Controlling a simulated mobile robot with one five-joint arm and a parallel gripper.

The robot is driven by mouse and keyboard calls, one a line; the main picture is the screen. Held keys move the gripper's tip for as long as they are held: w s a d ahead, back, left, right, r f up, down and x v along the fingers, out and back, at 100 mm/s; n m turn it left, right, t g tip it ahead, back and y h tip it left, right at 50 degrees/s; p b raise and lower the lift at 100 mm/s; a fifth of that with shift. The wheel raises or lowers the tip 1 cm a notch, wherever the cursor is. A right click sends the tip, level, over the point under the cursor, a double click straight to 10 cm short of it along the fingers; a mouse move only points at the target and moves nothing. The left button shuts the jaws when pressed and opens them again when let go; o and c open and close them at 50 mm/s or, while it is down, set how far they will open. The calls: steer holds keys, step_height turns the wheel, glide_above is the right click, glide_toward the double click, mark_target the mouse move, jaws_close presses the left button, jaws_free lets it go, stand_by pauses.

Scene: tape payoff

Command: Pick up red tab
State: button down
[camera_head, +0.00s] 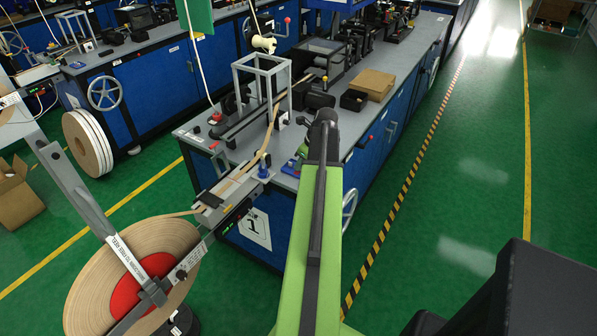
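No piece in the head view can be made out for certain as the red tab. Small red parts show on the near bench: a red knob (214,118) at its left edge and a red handle (370,138) on its right side. A larger red hub (141,284) sits in the middle of the big tan tape reel (100,276) at lower left. My green arm reaches up from the bottom centre. My gripper (326,118) is at its dark far end, in front of the bench; its fingers are too small and hidden to tell open or shut.
A cardboard box (17,193) stands far left. The green floor at right is clear.

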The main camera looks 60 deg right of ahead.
steer(key=shift+r, duration=0.15)
stand_by(0.3)
steer(key=p+v, duration=0.2)
steer(key=w+p+v, duration=0.1)
steer(key=p+v, duration=0.2)
steer(key=shift+d+r, duration=0.1)
steer(key=shift+r, duration=0.15)
steer(key=s+d+r+p, duration=0.2)
steer(key=s+r+p, duration=0.3)
steer(key=s, duration=0.5)
steer(key=shift+s+r+p, duration=0.2)
steer(key=shift+r+p, duration=0.15)
steer(key=shift+p, duration=0.2)
